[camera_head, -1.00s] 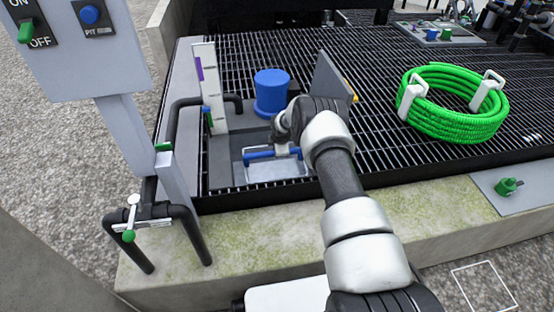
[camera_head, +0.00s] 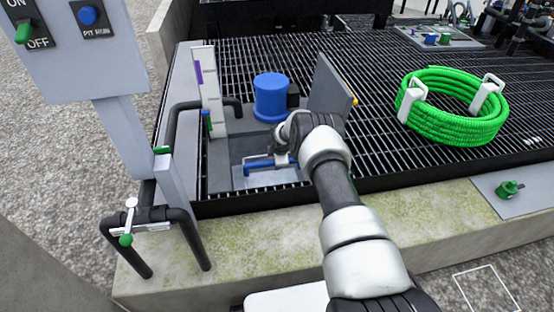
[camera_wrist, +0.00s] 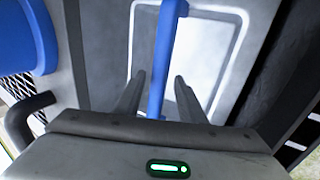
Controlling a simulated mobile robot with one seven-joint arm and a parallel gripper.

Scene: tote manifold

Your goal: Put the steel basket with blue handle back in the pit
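The steel basket (camera_head: 240,180) sits low in the pit opening at the near left of the grating, partly hidden by my arm and gripper. Its blue handle (camera_head: 258,166) lies across its top. In the wrist view the blue handle (camera_wrist: 165,50) runs between my gripper's fingers (camera_wrist: 160,88), with the pale basket (camera_wrist: 205,50) beyond. The fingers stand apart, with a narrow gap on each side of the handle. In the head view my gripper (camera_head: 288,158) is at the handle's right end. Whether the basket rests on the pit floor is hidden.
A blue cylinder (camera_head: 271,96) stands behind the pit. A raised grey lid (camera_head: 330,88) stands close to my wrist on the right. A white level gauge (camera_head: 210,92) and black pipe (camera_head: 172,125) are left. A green hose coil (camera_head: 450,125) lies on the grating.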

